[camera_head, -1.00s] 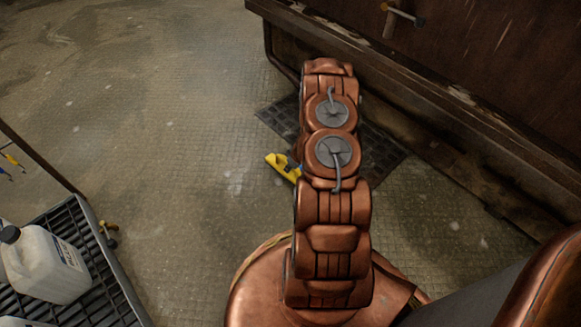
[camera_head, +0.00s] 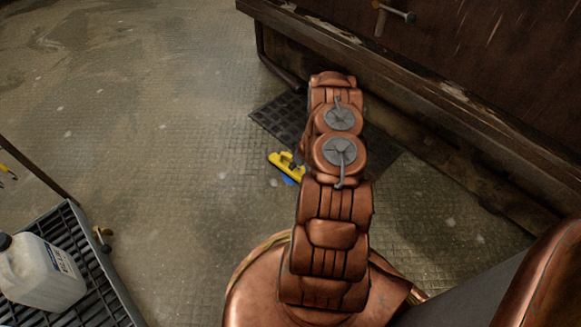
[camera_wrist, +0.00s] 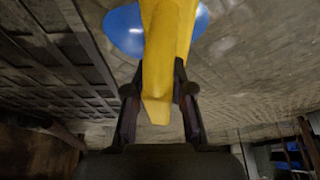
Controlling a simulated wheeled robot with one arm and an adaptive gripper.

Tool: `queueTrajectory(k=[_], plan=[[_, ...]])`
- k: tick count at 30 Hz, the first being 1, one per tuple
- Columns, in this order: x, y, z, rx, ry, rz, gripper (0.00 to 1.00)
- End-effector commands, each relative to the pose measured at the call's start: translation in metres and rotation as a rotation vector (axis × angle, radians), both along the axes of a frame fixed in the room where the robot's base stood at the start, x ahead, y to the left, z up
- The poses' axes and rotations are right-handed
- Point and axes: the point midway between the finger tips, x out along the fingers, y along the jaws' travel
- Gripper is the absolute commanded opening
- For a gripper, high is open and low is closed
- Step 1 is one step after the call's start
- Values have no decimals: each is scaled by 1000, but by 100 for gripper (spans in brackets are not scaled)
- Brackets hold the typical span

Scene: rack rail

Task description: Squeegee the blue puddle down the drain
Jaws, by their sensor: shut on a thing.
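A yellow squeegee (camera_head: 281,160) shows low over the floor, left of my arm in the head view. In the wrist view the yellow squeegee (camera_wrist: 167,52) stands between the dark fingers of my gripper (camera_wrist: 158,98), which is shut on it. The blue puddle (camera_wrist: 125,28) lies behind the squeegee and shows on both sides of it. In the head view a bit of the puddle (camera_head: 290,181) shows just below the squeegee. The dark drain grate (camera_head: 277,117) lies beyond, partly hidden by my arm. The grate (camera_wrist: 50,62) fills the left of the wrist view.
A grey slatted rack (camera_head: 85,268) with a white jug (camera_head: 42,272) stands at the lower left. A dark wooden bench or wall (camera_head: 440,95) runs along the right, behind the drain. The tiled floor (camera_head: 150,130) at the left is clear.

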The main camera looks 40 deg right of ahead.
Motion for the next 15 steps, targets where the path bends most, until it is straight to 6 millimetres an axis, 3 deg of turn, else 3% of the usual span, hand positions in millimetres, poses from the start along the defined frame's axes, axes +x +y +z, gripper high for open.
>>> queueTrajectory(k=[15], plan=[[-2,-45,-5,-5,2,-5,0]])
